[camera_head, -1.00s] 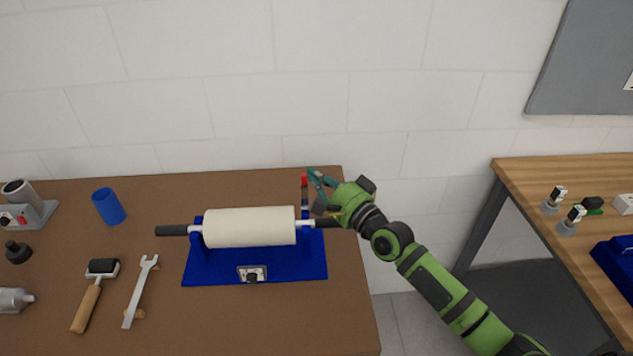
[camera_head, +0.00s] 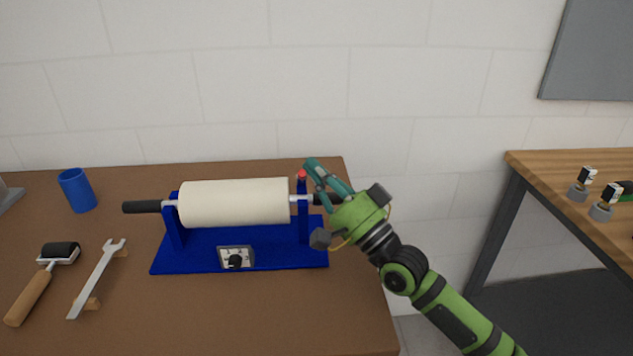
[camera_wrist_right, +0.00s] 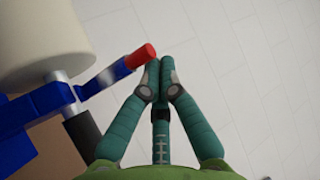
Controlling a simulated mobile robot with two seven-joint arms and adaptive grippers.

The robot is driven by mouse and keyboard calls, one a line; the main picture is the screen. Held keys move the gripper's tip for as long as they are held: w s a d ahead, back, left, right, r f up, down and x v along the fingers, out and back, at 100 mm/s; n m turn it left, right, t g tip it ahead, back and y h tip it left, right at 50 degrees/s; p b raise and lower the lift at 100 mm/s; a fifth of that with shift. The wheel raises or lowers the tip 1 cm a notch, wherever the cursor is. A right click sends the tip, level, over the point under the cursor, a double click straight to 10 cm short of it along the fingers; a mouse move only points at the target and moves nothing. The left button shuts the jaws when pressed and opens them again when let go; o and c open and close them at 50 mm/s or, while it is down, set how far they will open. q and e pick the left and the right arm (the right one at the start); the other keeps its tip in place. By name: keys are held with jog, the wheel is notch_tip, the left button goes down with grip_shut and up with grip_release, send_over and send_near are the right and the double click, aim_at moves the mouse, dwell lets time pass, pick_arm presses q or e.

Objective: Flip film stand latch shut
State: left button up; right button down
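The blue film stand (camera_head: 290,257) sits on the brown table with a cream film roll (camera_head: 235,203) lying across it. Its latch (camera_head: 301,175) has a red tip and is at the right-hand post. In the right wrist view, the latch (camera_wrist_right: 104,76) is a blue lever sticking out from the stand, its red tip towards my fingers. My right gripper (camera_head: 311,166) is just right of the red tip. In the wrist view, its teal fingers (camera_wrist_right: 159,66) come together, empty, close beside the tip; contact is unclear. My left gripper is out of view.
A blue cup (camera_head: 76,191), a wrench (camera_head: 97,280) and a hand roller (camera_head: 43,283) lie left of the stand. The roll's right shaft end is close to my right gripper. A wooden table (camera_head: 570,165) stands at the right, across a gap.

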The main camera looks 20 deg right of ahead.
aim_at(305, 178)
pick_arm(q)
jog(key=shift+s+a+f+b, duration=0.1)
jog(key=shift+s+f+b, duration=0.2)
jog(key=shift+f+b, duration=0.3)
pick_arm(e)
jog(key=shift+s+a+f, duration=0.2)
jog(key=shift+s+f, duration=0.35)
jog(key=shift+f, duration=0.15)
jog(key=shift+s+a+f, duration=0.15)
jog(key=shift+s+f, duration=0.35)
jog(key=shift+f, duration=0.2)
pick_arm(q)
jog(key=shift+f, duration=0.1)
